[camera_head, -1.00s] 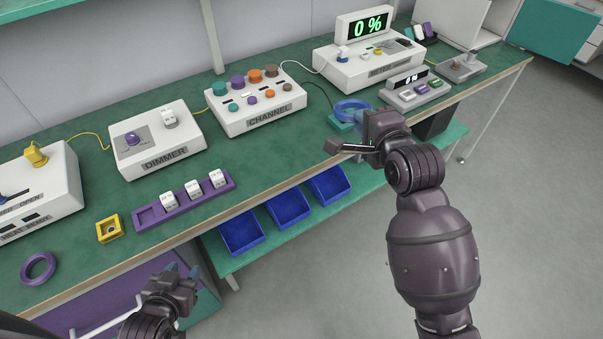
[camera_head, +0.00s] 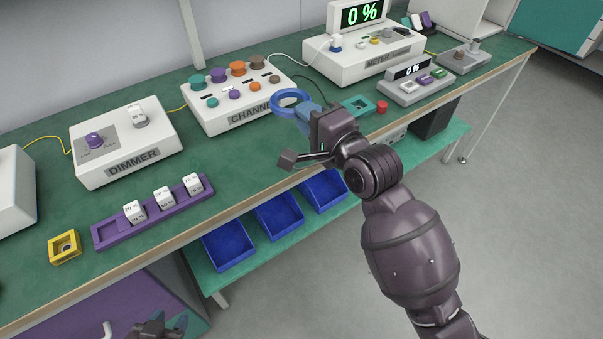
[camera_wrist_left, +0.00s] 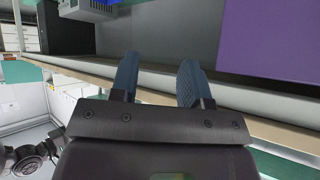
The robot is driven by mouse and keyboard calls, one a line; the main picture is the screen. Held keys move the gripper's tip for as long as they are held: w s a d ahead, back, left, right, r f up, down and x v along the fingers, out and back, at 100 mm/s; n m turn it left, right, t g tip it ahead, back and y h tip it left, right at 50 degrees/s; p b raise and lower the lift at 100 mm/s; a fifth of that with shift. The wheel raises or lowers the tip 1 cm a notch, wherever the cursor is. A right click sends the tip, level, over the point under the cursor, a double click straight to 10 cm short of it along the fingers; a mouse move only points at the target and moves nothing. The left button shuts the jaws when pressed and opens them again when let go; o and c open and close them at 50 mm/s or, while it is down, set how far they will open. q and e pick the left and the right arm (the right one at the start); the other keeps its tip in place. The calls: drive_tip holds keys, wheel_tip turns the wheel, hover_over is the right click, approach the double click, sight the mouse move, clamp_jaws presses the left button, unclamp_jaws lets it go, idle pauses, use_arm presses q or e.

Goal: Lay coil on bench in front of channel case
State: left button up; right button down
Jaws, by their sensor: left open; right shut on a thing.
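A blue ring-shaped coil (camera_head: 290,101) is held up over the bench, just in front of the right end of the white channel case (camera_head: 225,105). My right gripper (camera_head: 309,114) is shut on the coil at its near right side. The coil overlaps the case's front corner in the picture; I cannot tell the exact gap below it. The green bench top (camera_head: 240,155) in front of the case is bare. My left gripper (camera_head: 165,328) is low at the bottom edge in the head view. The left wrist view shows its two blue fingers (camera_wrist_left: 157,82) apart and empty.
A teal square holder (camera_head: 357,106) and a red knob (camera_head: 382,107) stand right of my right gripper. A purple rack (camera_head: 110,234) with white blocks and a yellow block (camera_head: 64,247) lie front left.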

wheel_tip(320, 180, down, 18)
drive_tip(key=b, duration=0.5)
drive_tip(key=shift+f, duration=0.15)
drive_tip(key=c, duration=1.1)
unclamp_jaws()
use_arm(q)
drive_tip(key=shift+g, duration=0.5)
drive_tip(key=f, duration=0.3)
drive_tip(key=s+f, duration=0.1)
drive_tip(key=f, duration=0.1)
drive_tip(key=shift+a+f, duration=0.15)
drive_tip(key=shift+f, duration=0.15)
